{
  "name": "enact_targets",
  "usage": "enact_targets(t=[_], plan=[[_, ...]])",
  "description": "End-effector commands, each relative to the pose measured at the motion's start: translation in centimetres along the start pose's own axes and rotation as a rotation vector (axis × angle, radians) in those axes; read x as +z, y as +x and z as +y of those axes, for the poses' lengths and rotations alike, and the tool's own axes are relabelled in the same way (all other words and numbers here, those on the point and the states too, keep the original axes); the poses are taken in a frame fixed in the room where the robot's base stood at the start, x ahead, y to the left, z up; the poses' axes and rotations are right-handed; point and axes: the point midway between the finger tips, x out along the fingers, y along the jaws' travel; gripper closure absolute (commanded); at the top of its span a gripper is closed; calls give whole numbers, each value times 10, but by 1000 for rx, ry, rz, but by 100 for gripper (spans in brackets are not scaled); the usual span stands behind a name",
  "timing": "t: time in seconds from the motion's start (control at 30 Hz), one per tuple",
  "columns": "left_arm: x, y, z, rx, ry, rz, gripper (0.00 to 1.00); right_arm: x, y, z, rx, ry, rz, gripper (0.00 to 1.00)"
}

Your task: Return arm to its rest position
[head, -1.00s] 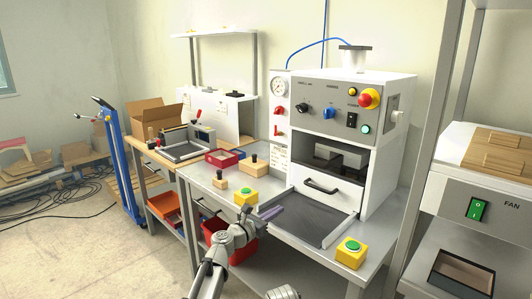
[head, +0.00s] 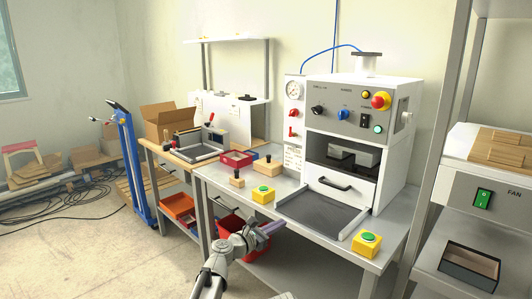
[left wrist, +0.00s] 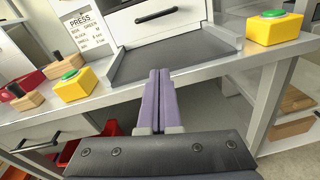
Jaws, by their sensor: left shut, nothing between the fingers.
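My left gripper (head: 274,228) is in front of the bench, at the end of my grey arm. Its purple fingers are shut together with nothing between them. In the left wrist view the closed fingers (left wrist: 160,95) point at the front edge of the press's dark tray (left wrist: 175,64), apart from it. The press (head: 355,140) stands on the bench, its tray (head: 325,212) sticking out in front. My right gripper does not show.
Two yellow button boxes with green tops, one left (head: 263,195) and one right (head: 366,243), flank the tray. A red bin (head: 236,228) is below. A shelf unit (head: 455,206) stands right.

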Motion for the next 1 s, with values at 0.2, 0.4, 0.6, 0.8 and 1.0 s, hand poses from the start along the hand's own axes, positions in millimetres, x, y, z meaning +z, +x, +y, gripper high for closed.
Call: enact_targets(t=[0.2,0.4,0.6,0.8,1.0], plan=[[-19,-16,-21,-77,228,81,100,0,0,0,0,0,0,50],[-54,-44,-49,-221,561,200,100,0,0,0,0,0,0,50],[-114,-105,-81,-517,1035,370,100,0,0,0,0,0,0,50],[-175,-196,-97,-965,1460,514,100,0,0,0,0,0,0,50],[-203,-270,-98,-1337,1653,569,100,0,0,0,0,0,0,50]])
